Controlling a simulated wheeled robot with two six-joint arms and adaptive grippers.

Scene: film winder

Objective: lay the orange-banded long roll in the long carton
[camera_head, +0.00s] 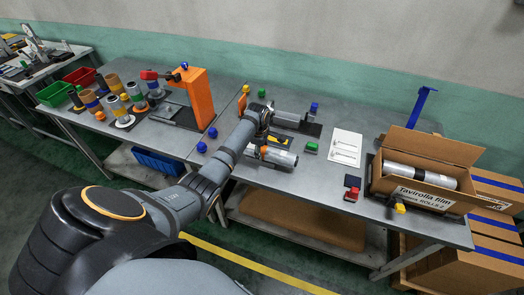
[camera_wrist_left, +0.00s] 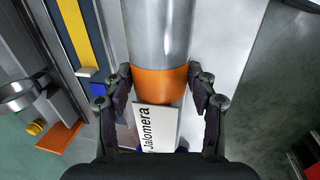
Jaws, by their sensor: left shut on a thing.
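The orange-banded long roll (camera_wrist_left: 160,35) is silver with an orange band near its end. In the left wrist view my left gripper (camera_wrist_left: 161,84) has its fingers on both sides of the band, shut on the roll. In the head view the roll (camera_head: 280,157) lies low over the middle of the table under my left gripper (camera_head: 264,143), which partly hides it; I cannot tell whether it touches the table. The long carton (camera_head: 410,192) stands open at the right with its flaps up. A silver roll with a black band (camera_head: 421,176) lies inside it. My right gripper is not in view.
A yellow-topped item (camera_head: 399,208) stands before the carton. An orange stand (camera_head: 197,97) and several short rolls are at the left.

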